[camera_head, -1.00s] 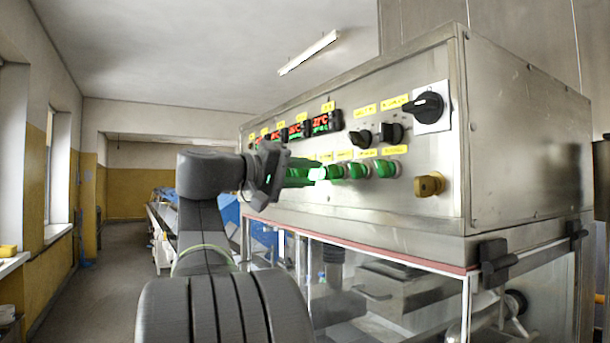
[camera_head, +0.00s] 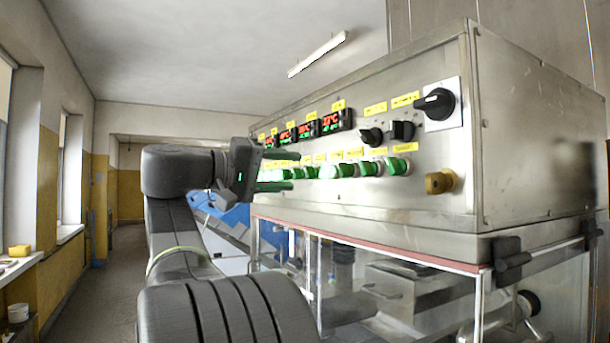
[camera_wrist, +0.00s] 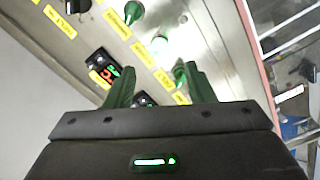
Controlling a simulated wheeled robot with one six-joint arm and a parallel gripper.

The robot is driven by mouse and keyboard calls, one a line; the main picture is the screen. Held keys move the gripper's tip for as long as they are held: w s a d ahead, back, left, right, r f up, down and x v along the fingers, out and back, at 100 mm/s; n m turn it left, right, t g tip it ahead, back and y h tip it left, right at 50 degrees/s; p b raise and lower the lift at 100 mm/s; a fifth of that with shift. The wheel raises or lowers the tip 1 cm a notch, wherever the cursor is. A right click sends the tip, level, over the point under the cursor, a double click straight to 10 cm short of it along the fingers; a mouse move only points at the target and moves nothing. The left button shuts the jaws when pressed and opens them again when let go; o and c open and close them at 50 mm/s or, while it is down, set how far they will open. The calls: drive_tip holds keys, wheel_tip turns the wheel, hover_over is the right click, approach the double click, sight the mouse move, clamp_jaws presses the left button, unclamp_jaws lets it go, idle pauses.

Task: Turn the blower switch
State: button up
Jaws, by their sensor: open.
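A row of green switches (camera_head: 368,168) runs along the lower part of the steel control panel (camera_head: 440,150), with small yellow labels above them. The labels are too small to read, so I cannot tell which one is the blower switch. My gripper (camera_head: 295,171) is open and empty at the far end of this row, its green fingers pointing at the panel. In the wrist view, my gripper (camera_wrist: 163,76) has its fingers spread. A green switch (camera_wrist: 180,73) shows between them near the right finger, and a brightly lit switch (camera_wrist: 160,45) lies just beyond.
Black rotary knobs (camera_head: 402,130) and a large black selector (camera_head: 437,104) sit higher on the panel. Red-digit displays (camera_head: 335,122) line its upper part. A brass-coloured knob (camera_head: 440,182) is at lower right. Clear guards stand below the panel. The aisle (camera_head: 125,260) at left is open.

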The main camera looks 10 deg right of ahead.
sight(322, 172)
drive_tip(key=v, duration=0.6)
drive_tip(key=shift+a, duration=0.3)
drive_tip(key=shift+s+d, duration=0.1)
drive_tip(key=x, duration=1.3)
drive_tip(key=shift+d+p, duration=0.3)
drive_tip(key=shift+p, duration=0.1)
drive_tip(key=shift+a, duration=0.1)
